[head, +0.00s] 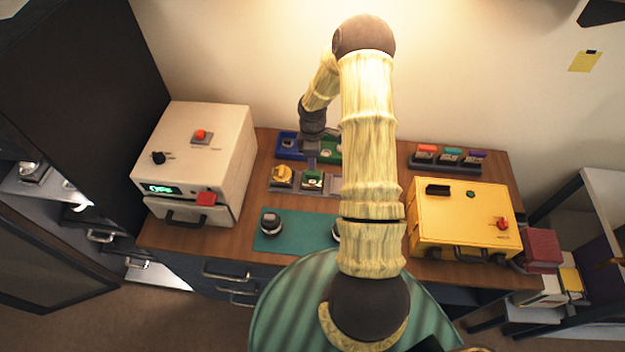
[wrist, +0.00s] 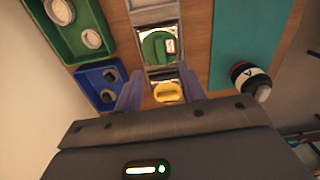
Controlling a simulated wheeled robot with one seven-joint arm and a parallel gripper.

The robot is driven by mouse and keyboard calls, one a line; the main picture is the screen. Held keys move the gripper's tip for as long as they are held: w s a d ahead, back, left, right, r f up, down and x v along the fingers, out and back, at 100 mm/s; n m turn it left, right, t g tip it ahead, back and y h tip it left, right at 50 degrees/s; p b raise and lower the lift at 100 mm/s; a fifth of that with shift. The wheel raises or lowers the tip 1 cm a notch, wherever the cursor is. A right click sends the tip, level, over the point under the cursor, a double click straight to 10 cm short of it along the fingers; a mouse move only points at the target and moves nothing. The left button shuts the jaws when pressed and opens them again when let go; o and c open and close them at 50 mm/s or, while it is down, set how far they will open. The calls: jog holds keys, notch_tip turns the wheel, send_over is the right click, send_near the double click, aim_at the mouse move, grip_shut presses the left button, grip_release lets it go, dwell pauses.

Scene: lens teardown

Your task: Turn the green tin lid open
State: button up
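The green tin lid (head: 313,180) sits in a square metal frame in the middle of the bench. In the wrist view the green lid (wrist: 155,48) is round, with a raised bar and a red-and-white mark, just beyond my fingertips. A yellow lid (wrist: 167,92) in a neighbouring frame shows between my fingers; it also shows in the head view (head: 281,175). My gripper (wrist: 161,74) is open and empty, its two fingers apart above the row of tins. Its fingertips are small in the head view, and their height above the lids is hard to tell.
Blue (wrist: 103,103) and green (wrist: 88,58) trays hold round parts behind the tins. A black lens (wrist: 247,80) stands on the teal mat (head: 300,228). A white machine (head: 185,150) is at left and a yellow box (head: 462,218) at right.

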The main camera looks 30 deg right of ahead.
jog(key=shift+r+p, duration=1.6)
jog(key=shift+r, duration=0.9)
jog(key=s+a+r+m+t+b, duration=0.1)
jog(key=s+a+r+m+b, duration=0.3)
jog(key=s, duration=0.5)
jog(key=s+a+r+m+t+b, duration=0.1)
jog(key=s+a+r+m+b, duration=0.4)
jog(key=s+a+r+m, duration=0.2)
jog(key=s+a+r, duration=0.2)
jog(key=a, duration=0.2)
jog(key=shift+s+a+r+m+t, duration=0.15)
jog(key=shift+s+m+t, duration=0.15)
jog(key=shift+s+m, duration=0.1)
